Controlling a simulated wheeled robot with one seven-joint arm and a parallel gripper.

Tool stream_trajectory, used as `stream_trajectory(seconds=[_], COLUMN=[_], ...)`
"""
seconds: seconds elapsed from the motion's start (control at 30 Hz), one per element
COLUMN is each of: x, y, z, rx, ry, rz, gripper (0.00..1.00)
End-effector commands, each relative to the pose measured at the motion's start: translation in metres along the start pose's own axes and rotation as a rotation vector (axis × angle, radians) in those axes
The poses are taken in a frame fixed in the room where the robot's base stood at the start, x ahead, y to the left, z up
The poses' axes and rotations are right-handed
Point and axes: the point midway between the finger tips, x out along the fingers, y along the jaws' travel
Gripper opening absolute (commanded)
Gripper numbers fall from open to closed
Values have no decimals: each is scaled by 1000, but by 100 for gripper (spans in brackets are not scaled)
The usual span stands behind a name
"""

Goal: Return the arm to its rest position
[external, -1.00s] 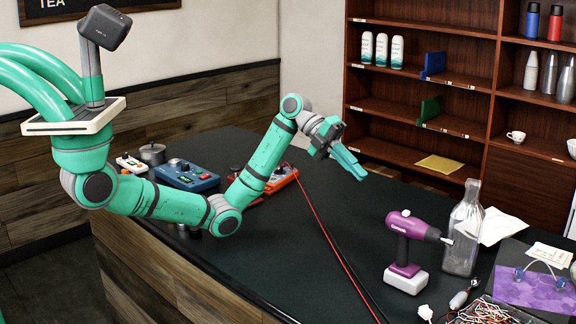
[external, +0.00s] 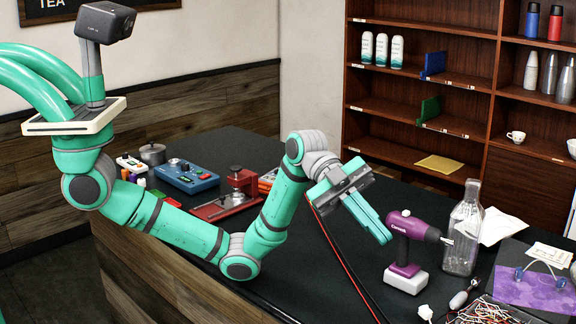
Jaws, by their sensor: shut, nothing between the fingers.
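My gripper (external: 384,236) is at the end of my teal arm, above the dark counter (external: 330,285). Its two teal fingers are together with nothing between them, pointing down and to the right. It appears just left of the purple drill in the picture; the exact gap to the drill cannot be told. My arm reaches out over the counter with its elbow low near the counter's front edge.
A purple drill (external: 405,246) stands beside a clear bottle (external: 463,232). A blue device (external: 187,176) and a red device with a metal stand (external: 226,205) are behind my arm. Red and black cables (external: 345,268) cross the counter. Wooden shelves (external: 425,95) stand at the back.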

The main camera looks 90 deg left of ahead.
Motion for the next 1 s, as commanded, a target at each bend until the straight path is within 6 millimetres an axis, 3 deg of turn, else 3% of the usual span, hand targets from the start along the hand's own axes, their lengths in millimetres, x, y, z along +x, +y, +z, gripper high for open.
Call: stream_trajectory(seconds=[0.1,0.3,0.63,0.67,0.87,1.0], x=[47,109,167,169,167,162], y=[40,113,237,244,237,236], z=[-35,-92,-166,-164,-124,-87], rx=[-77,-211,-429,-461,-575,-666], ry=[57,147,268,282,329,361], rz=[40,117,258,259,188,119], gripper=[0,0,0,0,0,0])
